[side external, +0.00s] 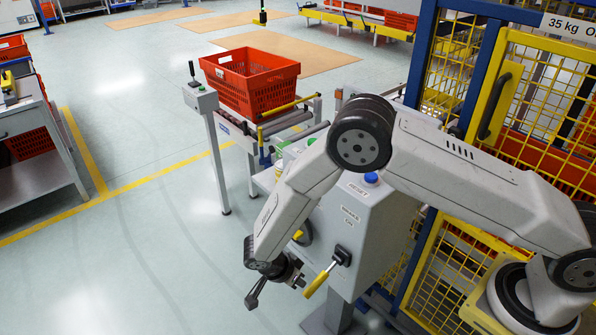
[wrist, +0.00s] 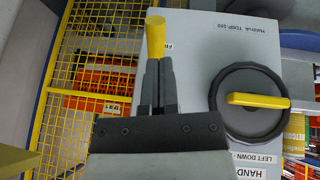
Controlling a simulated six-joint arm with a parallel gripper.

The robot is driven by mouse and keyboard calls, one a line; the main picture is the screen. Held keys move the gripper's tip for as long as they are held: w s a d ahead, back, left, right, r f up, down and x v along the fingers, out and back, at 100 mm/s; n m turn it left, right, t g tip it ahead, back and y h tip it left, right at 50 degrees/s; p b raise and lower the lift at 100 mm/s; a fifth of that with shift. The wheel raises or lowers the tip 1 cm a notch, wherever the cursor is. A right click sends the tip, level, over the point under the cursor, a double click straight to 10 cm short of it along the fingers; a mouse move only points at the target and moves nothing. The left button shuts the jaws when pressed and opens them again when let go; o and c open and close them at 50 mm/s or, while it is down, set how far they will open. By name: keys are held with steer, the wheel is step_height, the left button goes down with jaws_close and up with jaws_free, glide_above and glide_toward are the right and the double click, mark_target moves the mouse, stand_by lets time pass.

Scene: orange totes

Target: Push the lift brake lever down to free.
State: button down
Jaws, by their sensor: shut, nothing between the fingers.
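The lift brake lever (side external: 317,284) has a yellow grip. It sticks out from a dark pivot on the front of a grey control box (side external: 372,225). In the side view it slants down to the left, though I cannot tell its exact setting. In the wrist view its yellow grip (wrist: 155,36) shows just beyond my fingertips, and its base is hidden behind them. My gripper (side external: 299,281) is shut and empty, close to the left of the lever grip. Its two dark fingers also show side by side in the wrist view (wrist: 158,62). I cannot tell whether they touch the lever.
A round black dial with a yellow handle (wrist: 257,101) sits beside the lever on the box. A blue button (side external: 371,178) is on top. Yellow mesh fencing (side external: 440,270) stands right of the box. A red tote (side external: 250,85) rests on a conveyor behind. Open floor lies left.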

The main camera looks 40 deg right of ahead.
steer(key=w+a+r, duration=0.1)
steer(key=a+r, duration=0.3)
steer(key=a, duration=0.5)
steer(key=shift+w+a, duration=0.35)
steer(key=shift+r, duration=0.1)
steer(key=s+d+r+n+t+y, duration=0.1)
steer(key=d+r+n+y, duration=0.3)
steer(key=d+r+n, duration=0.7)
steer(key=s+d+r+n+t+y, duration=0.1)
steer(key=s+d+r+n+t, duration=0.2)
steer(key=s+d, duration=0.8)
steer(key=shift+d+r+n+y, duration=0.3)
steer(key=shift+d+r+n, duration=1)
steer(key=shift+r, duration=0.85)
steer(key=shift+a, duration=0.15)
